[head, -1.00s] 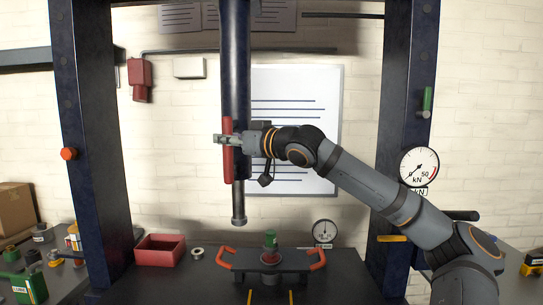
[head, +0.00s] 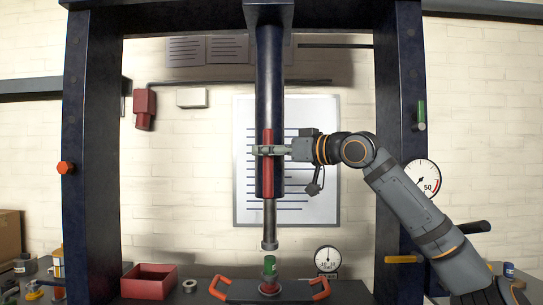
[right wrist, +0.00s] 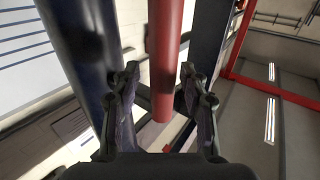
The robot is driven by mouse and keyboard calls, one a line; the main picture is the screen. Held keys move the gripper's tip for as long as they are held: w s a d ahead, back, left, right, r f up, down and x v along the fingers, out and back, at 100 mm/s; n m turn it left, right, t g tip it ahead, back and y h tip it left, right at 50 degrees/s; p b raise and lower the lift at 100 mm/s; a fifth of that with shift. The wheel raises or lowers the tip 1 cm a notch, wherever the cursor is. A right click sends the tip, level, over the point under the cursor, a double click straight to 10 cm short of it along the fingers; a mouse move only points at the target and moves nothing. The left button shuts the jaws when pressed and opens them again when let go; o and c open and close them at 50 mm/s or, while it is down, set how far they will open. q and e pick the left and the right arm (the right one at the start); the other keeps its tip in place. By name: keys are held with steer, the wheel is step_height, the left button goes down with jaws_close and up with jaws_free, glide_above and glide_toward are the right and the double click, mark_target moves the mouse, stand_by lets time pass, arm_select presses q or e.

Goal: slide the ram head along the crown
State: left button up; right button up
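The ram head is a dark blue cylinder (head: 269,80) hanging upright from the dark crown beam (head: 180,16). A steel rod with a round foot (head: 269,245) sticks out below it. A vertical red handle bar (head: 267,180) runs along its front. My right gripper (head: 262,150) reaches in from the right, its fingers either side of the bar. My left gripper is not in view.
Below the ram, a green-topped piece (head: 269,266) sits on a dark fixture with red side handles (head: 220,288). A red tray (head: 148,283) is at its left, a dial gauge (head: 327,260) behind it. Blue columns (head: 92,150) flank the open middle.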

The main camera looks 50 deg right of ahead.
steer(key=shift+w+a, duration=0.1)
steer(key=shift+s, duration=0.2)
steer(key=shift+s+b, duration=0.6)
steer(key=shift+s, duration=0.25)
steer(key=s+b, duration=0.2)
steer(key=s, duration=0.4)
steer(key=shift+d+b, duration=0.3)
steer(key=shift+b, duration=0.1)
stand_by(0.4)
